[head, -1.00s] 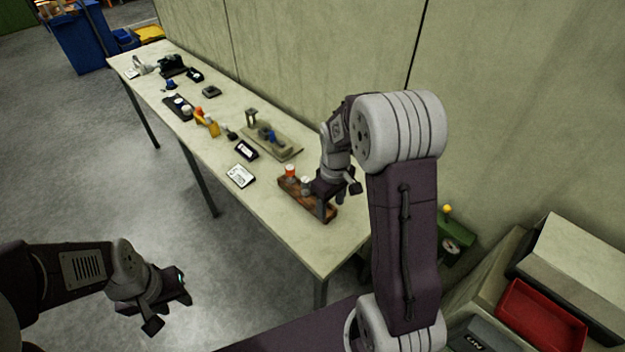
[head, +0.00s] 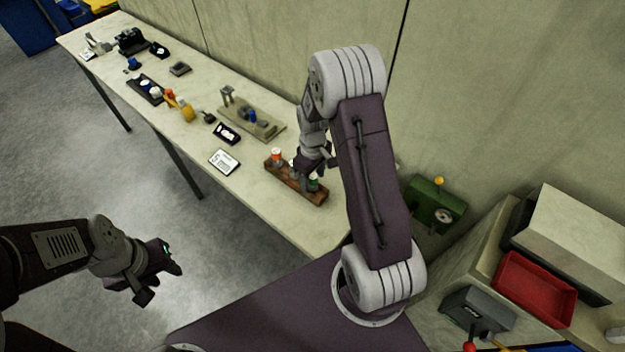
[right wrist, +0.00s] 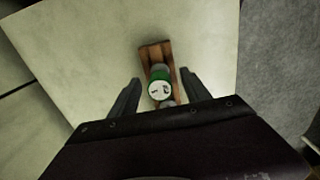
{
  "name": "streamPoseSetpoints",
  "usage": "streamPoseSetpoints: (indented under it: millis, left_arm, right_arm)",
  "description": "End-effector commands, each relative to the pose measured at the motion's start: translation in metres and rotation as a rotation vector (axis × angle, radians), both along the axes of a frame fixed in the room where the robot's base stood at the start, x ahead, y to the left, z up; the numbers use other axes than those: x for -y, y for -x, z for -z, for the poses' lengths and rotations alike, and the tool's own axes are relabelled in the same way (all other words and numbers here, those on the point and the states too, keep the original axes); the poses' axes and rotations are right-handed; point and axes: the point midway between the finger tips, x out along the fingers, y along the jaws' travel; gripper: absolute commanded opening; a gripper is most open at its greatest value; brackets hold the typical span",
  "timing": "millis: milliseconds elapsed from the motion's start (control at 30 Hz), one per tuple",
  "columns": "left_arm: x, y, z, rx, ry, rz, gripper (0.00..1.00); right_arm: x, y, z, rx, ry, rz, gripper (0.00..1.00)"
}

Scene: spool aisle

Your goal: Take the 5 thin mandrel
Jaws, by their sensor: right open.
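A brown wooden rack (head: 284,182) lies on the near part of the long table. An orange-and-white-topped piece (head: 276,155) stands at its left end. A green piece (head: 313,181) stands nearer its right end. In the right wrist view the green piece (right wrist: 159,89) has a white top with a dark mark too small to read, and the rack (right wrist: 153,52) runs beneath it. My right gripper (right wrist: 160,82) is open above the rack, one finger on each side of the green piece. My left gripper (head: 165,270) is off the table over the floor; its jaws are unclear.
The long table (head: 230,182) also bears a white card display (head: 224,161), a black-framed label (head: 227,133) and a beige fixture plate (head: 250,120). A wall runs behind. A red bin (head: 535,289) and green machine (head: 436,203) stand right.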

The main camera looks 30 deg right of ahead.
Motion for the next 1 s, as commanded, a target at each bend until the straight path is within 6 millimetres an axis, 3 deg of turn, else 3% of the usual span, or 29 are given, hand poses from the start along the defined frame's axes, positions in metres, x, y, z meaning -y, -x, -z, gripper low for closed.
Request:
streamPoseSetpoints:
  millis: [133,367,600,867,1000]
  left_arm:
    - [0.000,0.000,-0.002,0.000,0.000,0.000,0.36]
    - [0.000,0.000,-0.002,0.000,0.000,0.000,0.36]
    - [0.000,0.000,-0.002,0.000,0.000,0.000,0.36]
    - [0.000,0.000,-0.002,0.000,0.000,0.000,0.36]
    - [0.000,0.000,-0.001,0.000,0.000,0.000,0.36]
  right_arm:
    - [0.000,0.000,0.021,-0.002,0.000,0.000,0.56]
    - [0.000,-0.001,0.024,0.001,0.001,0.001,0.56]
    - [0.000,0.000,0.024,0.001,0.001,0.001,0.00]
    - [0.000,-0.001,0.023,0.001,0.001,0.001,0.00]
    - [0.000,-0.002,0.013,0.005,0.001,0.001,0.00]
